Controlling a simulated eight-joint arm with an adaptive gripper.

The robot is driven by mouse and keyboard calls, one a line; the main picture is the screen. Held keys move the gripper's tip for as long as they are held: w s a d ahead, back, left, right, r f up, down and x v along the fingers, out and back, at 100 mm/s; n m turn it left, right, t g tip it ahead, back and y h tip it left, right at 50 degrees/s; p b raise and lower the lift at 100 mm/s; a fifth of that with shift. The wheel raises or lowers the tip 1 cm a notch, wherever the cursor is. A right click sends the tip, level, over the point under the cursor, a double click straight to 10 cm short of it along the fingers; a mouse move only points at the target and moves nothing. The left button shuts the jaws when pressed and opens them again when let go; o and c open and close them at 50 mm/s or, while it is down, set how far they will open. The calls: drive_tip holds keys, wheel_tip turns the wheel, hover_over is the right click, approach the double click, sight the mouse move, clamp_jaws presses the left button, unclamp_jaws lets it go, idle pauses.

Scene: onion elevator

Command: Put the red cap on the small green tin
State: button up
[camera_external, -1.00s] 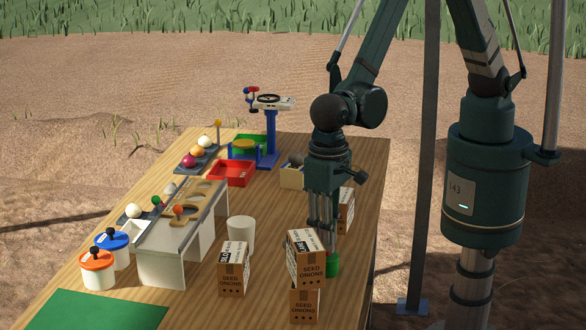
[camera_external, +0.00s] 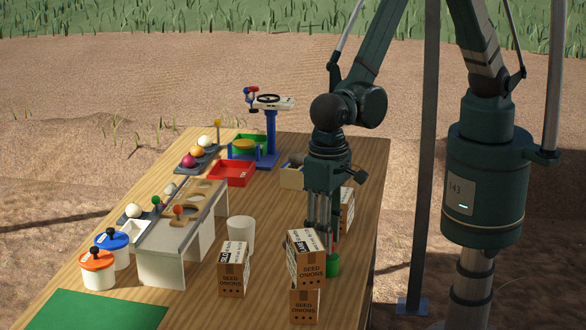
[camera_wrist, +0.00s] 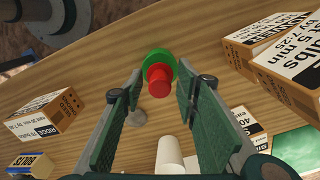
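The small green tin (camera_external: 332,265) stands on the table near its right edge, behind the stacked cartons. It also shows in the wrist view (camera_wrist: 157,54). The red cap (camera_wrist: 159,78) is over the tin's top and appears to rest on it; I cannot tell if it sits level. A sliver of red also shows above the tin in the external view. My gripper (camera_wrist: 153,97) is open, pointing down over the cap and tin, with its fingers apart on either side and clear of the cap. The cartons partly hide the tin in the external view.
Stacked seed-onion cartons (camera_external: 306,258) stand close in front of the tin, with another carton (camera_external: 233,268) to the left and one (camera_external: 347,210) behind. A white cup (camera_external: 240,235) stands to the left. The table's right edge is close by.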

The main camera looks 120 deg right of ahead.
wheel_tip(320, 180, up, 12)
drive_tip(key=shift+p, duration=0.3)
idle(0.3)
idle(0.6)
drive_tip(key=s+d+r+n+t, duration=0.2)
drive_tip(key=s+d+r+n, duration=0.15)
drive_tip(key=s+r, duration=0.4)
drive_tip(key=s+d+r+n+t, duration=0.1)
drive_tip(key=s+d+r+n, duration=0.25)
drive_tip(key=s+r, duration=0.4)
drive_tip(key=s+d+r+n+t, duration=0.1)
drive_tip(key=s+d+n+t, duration=0.1)
drive_tip(key=s, duration=0.6)
drive_tip(key=s+d+r+n+t, duration=0.2)
drive_tip(key=s+d+n, duration=0.2)
drive_tip(key=s, duration=0.5)
drive_tip(key=shift+s+d, duration=0.15)
drive_tip(key=shift+d, duration=0.2)
